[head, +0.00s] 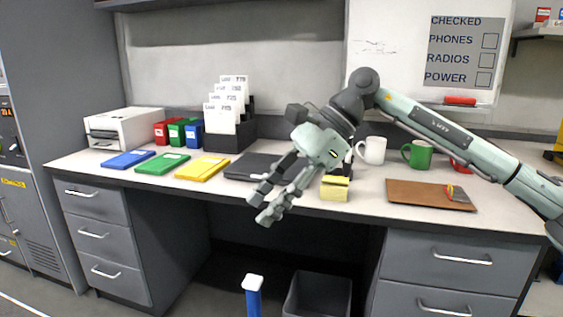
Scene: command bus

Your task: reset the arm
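My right arm comes in from the right, with its elbow raised in front of the whiteboard. My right gripper (262,206) hangs over the front edge of the desk (358,207), pointing down and to the left. Its fingers are apart, and nothing shows between them. It is in front of a dark flat folder or pad (249,166) and left of a yellow block (335,188). The gripper and wrist partly hide the dark pad and the area behind it. My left gripper is not in the picture.
Blue (128,159), green (162,164) and yellow (203,168) folders lie left on the desk. A card rack (228,134) stands behind. A white mug (371,150), green mug (418,154) and brown board (420,194) are right. A bin (318,295) stands below.

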